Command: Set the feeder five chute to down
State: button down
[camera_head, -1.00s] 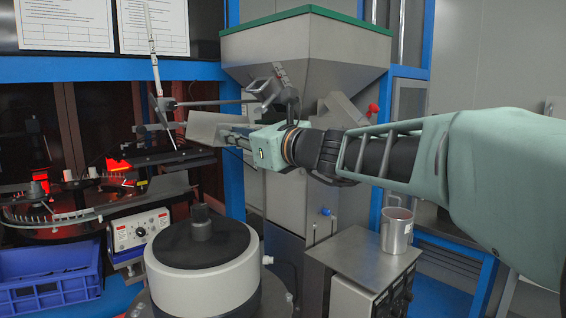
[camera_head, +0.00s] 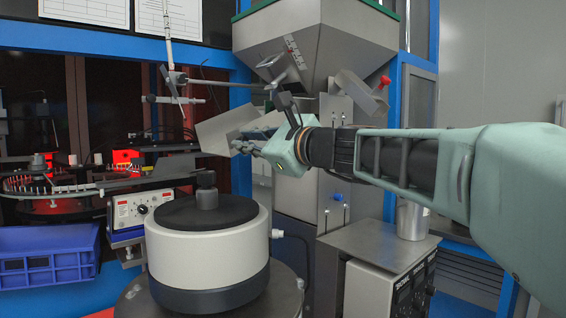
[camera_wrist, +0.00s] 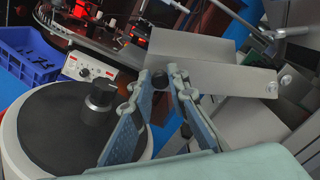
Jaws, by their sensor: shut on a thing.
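The feeder chute is a grey sheet-metal trough (camera_head: 226,128) in front of the hopper's lower body, to the left of my arm. Its outer left end sits lower than its hopper side, so it slopes down to the left. It also shows in the wrist view (camera_wrist: 218,78), above and right of my fingers. My gripper (camera_head: 242,147) is at the chute's lower side. In the wrist view my fingertips (camera_wrist: 160,79) are closed on a small dark round knob (camera_wrist: 158,82) beside the chute's edge. How the knob joins the chute is hidden.
A round feeder bowl (camera_head: 207,232) with a dark lid stands below the chute. The steel hopper (camera_head: 330,50) rises behind. A rod stand with a crossbar (camera_head: 172,78) is close on the left. A metal mug (camera_head: 411,220) stands below my arm. A blue crate (camera_head: 45,255) sits lower left.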

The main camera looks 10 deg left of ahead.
jog(key=shift+d+f+b, duration=0.1)
jog(key=shift+f+b, duration=0.25)
jog(key=shift+f, duration=0.05)
jog(key=shift+w+f, duration=0.1)
jog(key=shift+f, duration=0.05)
jog(key=c, duration=1.8)
grip_release()
jog(key=shift+c, duration=0.2)
